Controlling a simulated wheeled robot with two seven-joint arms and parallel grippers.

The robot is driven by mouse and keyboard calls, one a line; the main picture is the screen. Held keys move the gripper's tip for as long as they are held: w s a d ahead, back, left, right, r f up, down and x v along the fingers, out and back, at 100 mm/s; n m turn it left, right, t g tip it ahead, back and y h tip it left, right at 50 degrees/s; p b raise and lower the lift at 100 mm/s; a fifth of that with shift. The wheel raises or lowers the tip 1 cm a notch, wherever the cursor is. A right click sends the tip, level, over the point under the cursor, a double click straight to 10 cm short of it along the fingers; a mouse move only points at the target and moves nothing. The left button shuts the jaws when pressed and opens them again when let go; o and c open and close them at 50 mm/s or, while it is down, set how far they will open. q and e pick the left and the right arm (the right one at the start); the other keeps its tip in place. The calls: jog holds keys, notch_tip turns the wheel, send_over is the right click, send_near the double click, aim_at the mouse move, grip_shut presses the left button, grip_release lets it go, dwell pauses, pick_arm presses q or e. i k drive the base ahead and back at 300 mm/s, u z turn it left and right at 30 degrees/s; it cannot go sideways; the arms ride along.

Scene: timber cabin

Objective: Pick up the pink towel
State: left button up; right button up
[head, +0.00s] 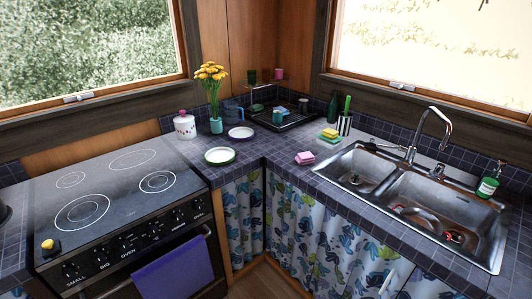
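A folded pink towel (305,158) lies on the dark tiled counter, near its front edge and just left of the sink. It looks like a small flat stack and nothing touches it. Neither of my grippers shows in the head view.
The double sink (412,194) with its faucet (429,128) is to the right. Stacked sponges (329,136) stand behind the towel. A plate (220,156), a dish rack (283,117) and a flower vase (216,125) are further left. A stove (118,195) with a blue towel (174,270) is at left.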

aim_at(307, 158)
jog(key=u, duration=0.2)
jog(key=i, duration=0.8)
jog(key=z, duration=0.7)
jog(key=i, duration=0.5)
jog(key=z, duration=0.5)
